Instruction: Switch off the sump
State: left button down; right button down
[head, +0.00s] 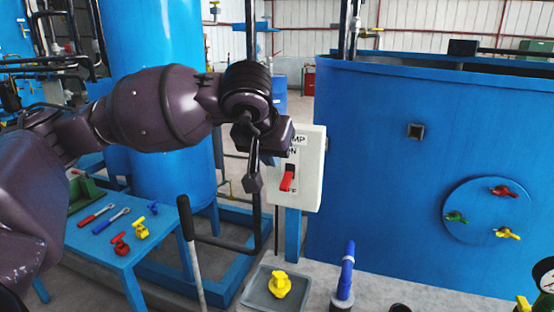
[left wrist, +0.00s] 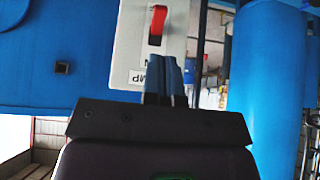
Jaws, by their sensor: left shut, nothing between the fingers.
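The sump switch box (head: 311,168) is a pale box on a blue post, with a partly covered label reading "MP" and "N" above and "F" below. Its red switch lever (head: 287,181) sits in a dark slot; its bright end appears toward the lower mark, though its exact setting is hard to tell. In the left wrist view, the box appears upside down, with the lever (left wrist: 157,22) beyond the shut fingertips (left wrist: 165,62). No contact is visible.
A large blue tank (head: 390,165) with several coloured valves stands right of the box. A blue table (head: 85,240) with tools and valves is at left. A grey tray (head: 262,296) with a yellow valve (head: 279,284) and a blue-handled part (head: 347,270) are below.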

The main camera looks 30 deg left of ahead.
pick_arm(q)
jog(key=s+r, duration=0.1)
jog(key=s, duration=0.1)
jog(key=s+d+r, duration=0.1)
jog(key=s+r, duration=0.1)
dwell(0.7)
